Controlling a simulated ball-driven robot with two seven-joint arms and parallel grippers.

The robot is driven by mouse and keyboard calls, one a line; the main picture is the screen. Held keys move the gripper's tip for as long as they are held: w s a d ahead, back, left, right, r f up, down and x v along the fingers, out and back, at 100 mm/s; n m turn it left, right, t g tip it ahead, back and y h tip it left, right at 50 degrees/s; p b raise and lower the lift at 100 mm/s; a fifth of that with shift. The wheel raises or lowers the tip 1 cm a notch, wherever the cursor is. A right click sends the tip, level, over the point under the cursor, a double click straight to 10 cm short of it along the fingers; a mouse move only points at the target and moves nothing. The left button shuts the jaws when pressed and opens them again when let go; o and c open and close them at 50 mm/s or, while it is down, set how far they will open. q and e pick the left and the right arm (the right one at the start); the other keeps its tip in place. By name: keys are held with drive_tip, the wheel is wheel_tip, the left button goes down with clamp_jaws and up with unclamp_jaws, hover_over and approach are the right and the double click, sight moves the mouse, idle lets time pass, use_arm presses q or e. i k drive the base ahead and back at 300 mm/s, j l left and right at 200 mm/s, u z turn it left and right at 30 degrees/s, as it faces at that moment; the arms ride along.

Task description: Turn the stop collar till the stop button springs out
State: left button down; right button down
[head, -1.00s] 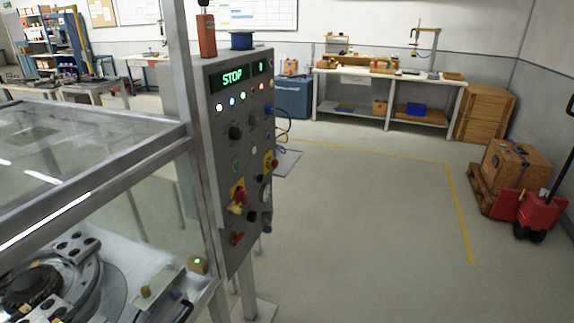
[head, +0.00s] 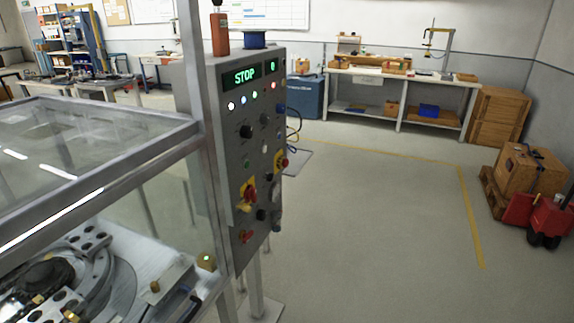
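The grey control panel (head: 232,130) stands at an angle left of the middle, its green display reading STOP (head: 244,75). A red knob on a yellow plate (head: 249,193) sits low on its face. A second red control on a yellow plate (head: 281,161) is near the panel's right edge, seen from the side. Another red knob (head: 246,236) is at the bottom. I cannot tell for sure which is the stop button, nor make out its collar or whether the button is in or out. Neither gripper is in view.
A metal-framed glass enclosure (head: 95,140) fills the left, with a ring-shaped machine (head: 85,270) inside. The floor right of the panel is clear. A workbench (head: 400,85) stands at the back; a pallet with a wooden crate (head: 528,168) and red pallet truck (head: 548,220) are far right.

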sight(279, 165)
drive_tip(key=i+l, duration=0.45)
drive_tip(key=l, duration=0.15)
drive_tip(key=i+l, duration=0.45)
drive_tip(key=l, duration=0.2)
